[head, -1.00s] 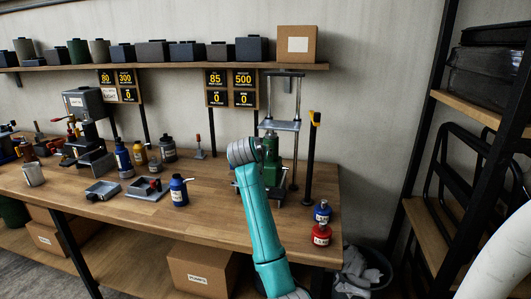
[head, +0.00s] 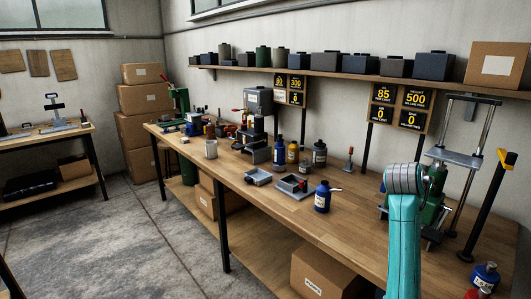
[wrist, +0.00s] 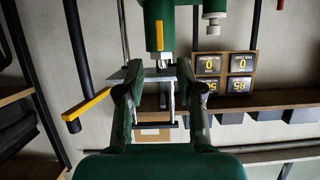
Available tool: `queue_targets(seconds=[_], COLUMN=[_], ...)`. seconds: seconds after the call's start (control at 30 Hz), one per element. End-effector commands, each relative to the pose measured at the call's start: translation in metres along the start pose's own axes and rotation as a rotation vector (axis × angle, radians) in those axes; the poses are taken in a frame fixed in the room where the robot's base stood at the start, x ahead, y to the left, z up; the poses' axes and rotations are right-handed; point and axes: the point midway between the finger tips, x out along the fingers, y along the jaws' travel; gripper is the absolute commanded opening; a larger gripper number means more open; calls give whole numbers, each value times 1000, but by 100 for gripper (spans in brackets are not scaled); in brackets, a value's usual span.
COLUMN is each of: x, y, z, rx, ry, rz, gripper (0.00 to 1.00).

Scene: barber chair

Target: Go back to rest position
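My gripper (wrist: 160,78) shows in the wrist view with its two dark green fingers apart. No object is held between them. Beyond the gap are a green machine body (wrist: 158,25) and a metal plate with rods. The wrist picture looks upside down, with the sign digits inverted. In the head view my teal arm (head: 404,240) rises over the right part of the workbench (head: 330,222), in front of the tall press frame (head: 457,158). The gripper cannot be clearly made out there among the green parts behind the arm.
A blue bottle (head: 322,198) and grey trays (head: 294,187) stand left of my arm. A blue jar (head: 485,276) is at lower right. A black post (head: 487,205) with a yellow top stands right of the press. Open concrete floor (head: 120,235) lies left of the bench.

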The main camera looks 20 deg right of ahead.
Motion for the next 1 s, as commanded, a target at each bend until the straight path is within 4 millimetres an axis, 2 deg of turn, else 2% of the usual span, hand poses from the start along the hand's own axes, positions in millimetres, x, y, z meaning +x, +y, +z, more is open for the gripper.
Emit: queue_targets(seconds=[0.07,0.17,0.27,0.47,0.67,0.8,1.0], x=[0,1,1,-9,-33,-56,-98], y=[0,-4,-14,-33,-42,-41,-30], z=[2,17,49,140,229,287,363], rx=[-2,-19,-56,-152,-236,-284,-342], ry=[0,-2,1,15,28,37,48], rz=[-2,-16,-53,-166,-286,-370,-489], gripper=[36,36,36,36,36,36,36])
